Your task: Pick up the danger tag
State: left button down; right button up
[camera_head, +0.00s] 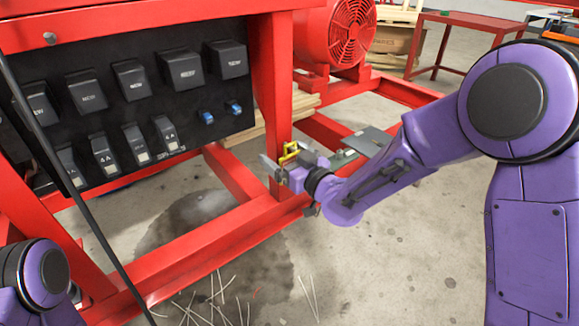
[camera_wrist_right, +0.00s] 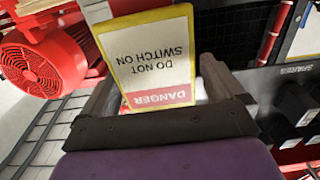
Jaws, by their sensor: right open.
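The danger tag (camera_wrist_right: 150,60) is a pale card with a yellow border and a red DANGER band, upside down in the right wrist view. It reads DO NOT SWITCH ON. My right gripper (camera_wrist_right: 157,88) is open, with one finger on each side of the tag's lower part; I cannot tell whether either finger touches it. In the head view a small yellow edge of the tag (camera_head: 289,151) shows at my right gripper (camera_head: 283,167), in front of the red frame post. My left gripper is not in view; only part of my left arm shows at the lower left.
A black panel (camera_head: 100,80) with several black boxes and two blue pieces (camera_head: 207,117) is left of the gripper. Red frame beams (camera_head: 240,225) run below it. A grey plate (camera_head: 370,141) lies beside my right forearm. A red motor (camera_head: 338,35) stands behind.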

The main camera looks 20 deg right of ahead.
jog(key=c, duration=1)
jog(key=shift+c, duration=0.2)
jog(key=shift+r, duration=0.25)
jog(key=p+v, duration=1.4)
jog(key=v, duration=0.4)
jog(key=shift+r, duration=0.5)
